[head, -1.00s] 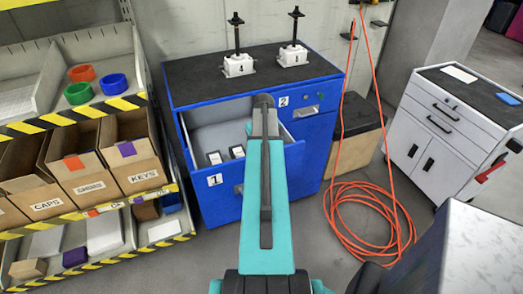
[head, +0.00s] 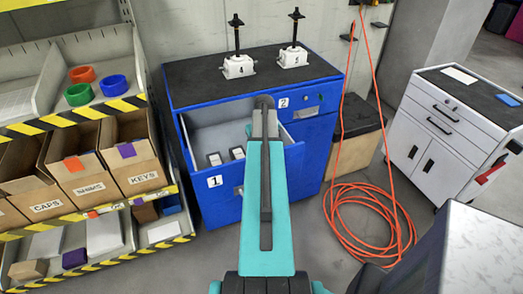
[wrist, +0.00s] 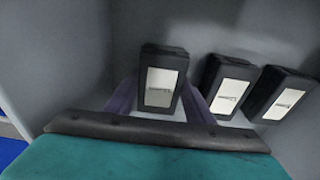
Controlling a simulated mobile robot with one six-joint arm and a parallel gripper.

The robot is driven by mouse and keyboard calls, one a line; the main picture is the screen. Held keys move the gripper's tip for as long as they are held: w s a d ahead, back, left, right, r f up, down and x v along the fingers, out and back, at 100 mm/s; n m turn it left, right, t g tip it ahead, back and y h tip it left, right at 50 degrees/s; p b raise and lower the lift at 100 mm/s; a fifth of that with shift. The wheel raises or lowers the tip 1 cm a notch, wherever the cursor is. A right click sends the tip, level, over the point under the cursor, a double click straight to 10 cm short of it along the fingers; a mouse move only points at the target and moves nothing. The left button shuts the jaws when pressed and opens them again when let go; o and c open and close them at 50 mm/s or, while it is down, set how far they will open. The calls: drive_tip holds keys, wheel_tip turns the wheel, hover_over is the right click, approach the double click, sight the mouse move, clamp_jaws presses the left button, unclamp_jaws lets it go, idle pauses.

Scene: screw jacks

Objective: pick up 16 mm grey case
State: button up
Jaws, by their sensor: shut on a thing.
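Three dark cases with pale labels stand in the open drawer; the print is too blurred to read, so I cannot tell which is the 16 mm one. In the wrist view, my gripper (wrist: 163,104) is shut on the left dark case (wrist: 164,58), with a finger at each side. The middle case (wrist: 228,88) and the right case (wrist: 282,93) stand just to its right, apart from it. In the head view, two cases (head: 214,159) (head: 237,153) show in the drawer.
The drawer (head: 215,181) is pulled out of the blue cabinet (head: 185,98), and its grey walls are close around the gripper. Two screw jacks (head: 239,67) (head: 293,55) stand on the cabinet top. Shelving with boxes (head: 93,181) is at left; an orange hose (head: 352,226) lies at right.

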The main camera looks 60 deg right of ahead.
drive_tip(key=shift+r, duration=0.15)
drive_tip(key=shift+r+b, duration=1.55)
drive_tip(key=shift+r, duration=3.3)
drive_tip(key=shift+a, duration=0.1)
